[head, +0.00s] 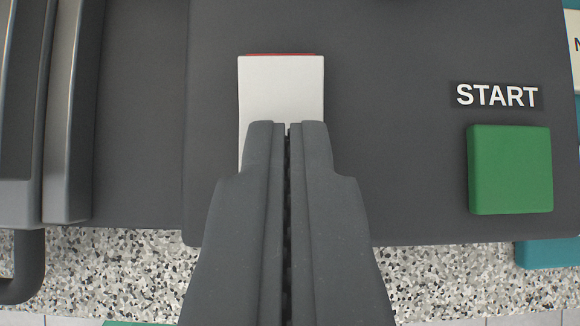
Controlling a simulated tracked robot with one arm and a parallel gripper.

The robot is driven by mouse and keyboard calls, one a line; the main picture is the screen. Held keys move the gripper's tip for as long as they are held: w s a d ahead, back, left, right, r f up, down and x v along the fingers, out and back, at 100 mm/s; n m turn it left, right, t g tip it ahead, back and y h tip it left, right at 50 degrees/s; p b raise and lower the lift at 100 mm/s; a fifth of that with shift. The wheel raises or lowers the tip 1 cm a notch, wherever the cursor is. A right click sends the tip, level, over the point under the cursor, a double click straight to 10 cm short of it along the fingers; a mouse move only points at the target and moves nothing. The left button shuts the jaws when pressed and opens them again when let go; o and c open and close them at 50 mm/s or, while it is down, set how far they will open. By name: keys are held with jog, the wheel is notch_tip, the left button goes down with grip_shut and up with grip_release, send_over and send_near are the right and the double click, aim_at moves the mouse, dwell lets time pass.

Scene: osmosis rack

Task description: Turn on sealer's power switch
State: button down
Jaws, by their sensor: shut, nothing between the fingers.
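The sealer (400,60) is a dark grey panel that fills most of the head view. A pale grey-white rectangular switch (281,88) with a thin red strip along its far edge sits on the panel, left of the green button. My gripper (288,126) is shut and empty. Its fingertips overlap the near part of the switch in the picture and hide it. I cannot tell whether they touch it. A green square button (510,169) is at the right, under a white START label (496,95).
Metallic grey bars (66,110) stand at the left, with a dark curved handle (25,270) at lower left. A speckled countertop (120,275) shows along the near edge. Teal objects (547,254) edge the right side. The panel between switch and green button is clear.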

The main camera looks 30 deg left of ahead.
jog(key=shift+r, duration=0.35)
jog(key=shift+r, duration=0.25)
jog(key=r, duration=0.3)
jog(key=shift+s+d+r+p, duration=0.1)
jog(key=shift+d+r+p, duration=0.15)
jog(key=shift+p, duration=0.05)
jog(key=s+f+v, duration=0.1)
jog(key=v, duration=0.8)
jog(key=shift+s+d+p, duration=0.4)
jog(key=shift+r, duration=0.25)
